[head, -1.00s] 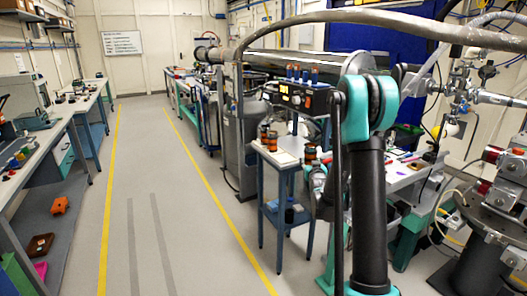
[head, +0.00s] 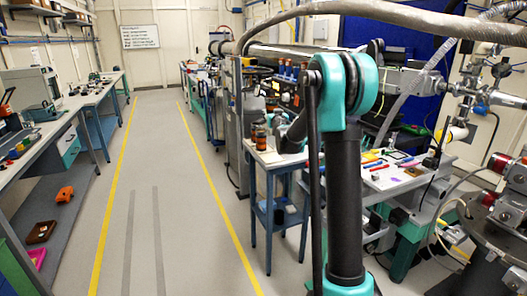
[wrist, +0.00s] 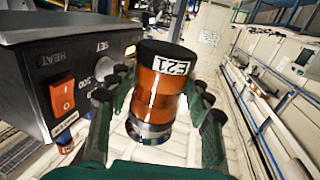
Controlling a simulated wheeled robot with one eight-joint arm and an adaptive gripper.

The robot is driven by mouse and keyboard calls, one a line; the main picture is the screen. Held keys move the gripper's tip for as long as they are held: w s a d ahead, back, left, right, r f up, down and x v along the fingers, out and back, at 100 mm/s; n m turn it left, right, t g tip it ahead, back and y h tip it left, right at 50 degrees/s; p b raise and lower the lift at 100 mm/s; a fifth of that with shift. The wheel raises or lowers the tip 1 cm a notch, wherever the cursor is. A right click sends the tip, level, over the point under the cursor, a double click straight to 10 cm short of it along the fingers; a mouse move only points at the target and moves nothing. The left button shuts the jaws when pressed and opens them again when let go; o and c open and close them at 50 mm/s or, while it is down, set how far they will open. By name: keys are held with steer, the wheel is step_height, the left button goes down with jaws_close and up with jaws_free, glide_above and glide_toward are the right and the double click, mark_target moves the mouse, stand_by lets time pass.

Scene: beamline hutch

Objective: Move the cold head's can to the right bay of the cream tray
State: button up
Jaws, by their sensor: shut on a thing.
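An amber can (wrist: 158,95) with a black lid and a white label reading E21 is in the wrist view, upright in the picture. My gripper (wrist: 158,88) is shut on it, with a dark green finger on either side of its body. A silvery band shows at the can's lower end. In the head view, small amber and black cans (head: 260,138) show at the left of the blue stand's pale top, close to my arm's end. I cannot tell there which one is held. I cannot pick out the cream tray or its right bay for certain.
A black-fronted control box (wrist: 62,80) with a red switch is close to the left finger. A blue stand (head: 268,160) is beside a cluttered white bench (head: 395,178). The grey aisle (head: 170,210) between yellow lines is clear. A hose (head: 400,10) hangs overhead.

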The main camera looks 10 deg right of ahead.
mark_target(272, 158)
step_height(272, 158, down, 20)
steer(key=shift+r, duration=0.25)
stand_by(0.3)
steer(key=shift+f, duration=0.15)
steer(key=o, duration=1.2)
